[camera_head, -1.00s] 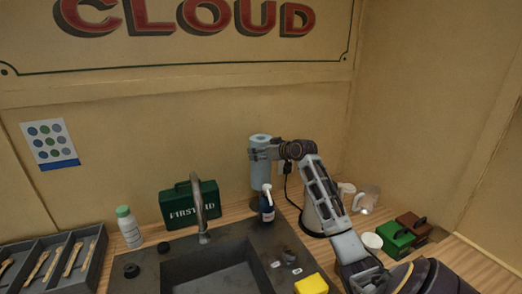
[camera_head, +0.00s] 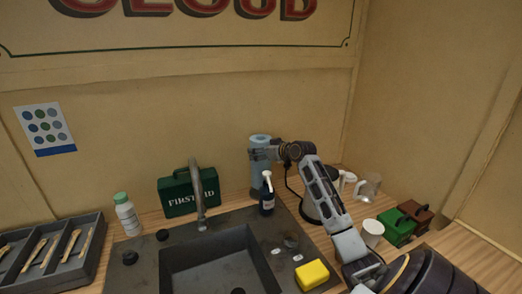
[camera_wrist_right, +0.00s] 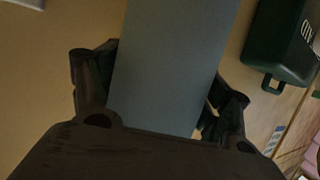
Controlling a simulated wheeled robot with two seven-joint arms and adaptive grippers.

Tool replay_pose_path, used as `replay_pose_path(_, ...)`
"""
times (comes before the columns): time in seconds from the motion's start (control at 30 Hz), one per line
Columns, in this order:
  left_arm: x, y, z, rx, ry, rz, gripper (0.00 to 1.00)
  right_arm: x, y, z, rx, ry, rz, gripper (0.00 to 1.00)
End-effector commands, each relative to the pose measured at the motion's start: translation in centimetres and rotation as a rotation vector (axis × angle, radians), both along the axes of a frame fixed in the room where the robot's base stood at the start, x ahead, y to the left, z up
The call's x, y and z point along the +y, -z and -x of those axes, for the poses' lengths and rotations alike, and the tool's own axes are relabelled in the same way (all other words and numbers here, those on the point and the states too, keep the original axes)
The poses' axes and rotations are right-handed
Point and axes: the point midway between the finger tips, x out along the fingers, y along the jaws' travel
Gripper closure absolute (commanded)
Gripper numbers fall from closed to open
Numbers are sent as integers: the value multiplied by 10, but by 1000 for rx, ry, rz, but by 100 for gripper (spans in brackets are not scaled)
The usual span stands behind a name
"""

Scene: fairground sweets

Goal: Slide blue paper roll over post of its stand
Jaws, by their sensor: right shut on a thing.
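The blue paper roll (camera_head: 260,178) stands upright behind the sink, near the back wall. My right gripper (camera_head: 262,153) is shut around its upper part, coming from the right. In the right wrist view the roll (camera_wrist_right: 170,65) fills the middle between the two dark fingers (camera_wrist_right: 160,100). The stand and its post do not show clearly. The soap bottle in front and the roll itself hide the roll's foot, so I cannot tell whether it is around the post. My left gripper is out of view.
A dark soap bottle (camera_head: 267,200) with white pump stands just in front of the roll. The green first-aid case (camera_head: 178,197) and tap (camera_head: 198,195) are to the left. Cups (camera_head: 372,230) and a green box (camera_head: 397,228) stand at the right. A yellow sponge (camera_head: 312,274) lies near the sink.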

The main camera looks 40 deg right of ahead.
Motion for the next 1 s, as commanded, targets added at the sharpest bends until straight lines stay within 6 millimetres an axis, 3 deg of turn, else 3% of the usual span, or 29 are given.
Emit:
replay_pose_path(0.3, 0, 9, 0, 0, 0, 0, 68, 0, 15, 0, -2, 1, 0, 68)
replay_pose_path(0.73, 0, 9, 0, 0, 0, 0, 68, 0, 17, 0, -2, 1, 0, 68)
replay_pose_path(0.77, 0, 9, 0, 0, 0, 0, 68, 0, 17, 0, -2, 0, 0, 21)
replay_pose_path(0.93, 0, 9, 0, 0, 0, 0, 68, 0, 17, 0, -2, 0, 0, 0)
replay_pose_path(1.0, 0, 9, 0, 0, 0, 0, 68, 0, 17, 0, -1, 0, 0, 0)
